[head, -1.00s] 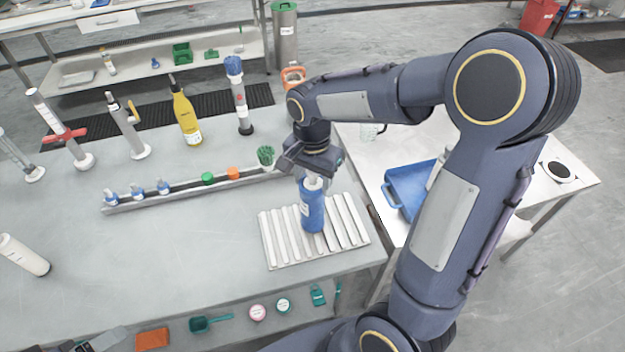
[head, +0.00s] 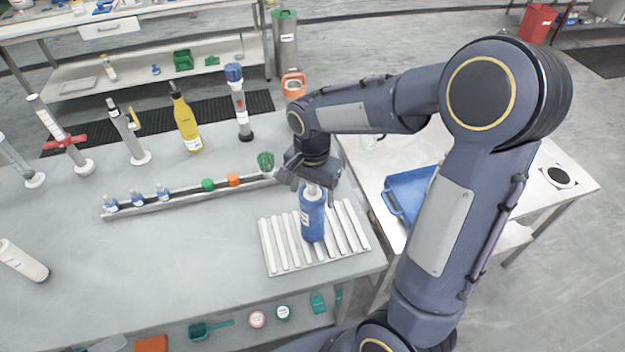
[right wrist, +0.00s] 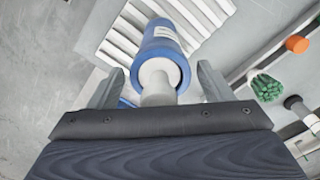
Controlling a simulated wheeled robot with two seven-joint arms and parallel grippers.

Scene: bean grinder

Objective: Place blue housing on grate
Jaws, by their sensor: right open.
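The blue housing (head: 313,218) stands upright on the white slatted grate (head: 350,232) near the right end of the table in the head view. It has a white label and a pale top. My right gripper (head: 315,186) is just above and around its top, with jaws open. In the right wrist view the blue housing (right wrist: 160,48) lies ahead, its pale neck between the spread fingers (right wrist: 158,92). The grate (right wrist: 118,42) shows behind it. My left gripper is not clearly in view.
A rail (head: 185,197) with small bottles and caps runs behind the grate. A yellow bottle (head: 186,122) and tall cylinders stand at the back. A blue tray (head: 408,192) sits on the side table.

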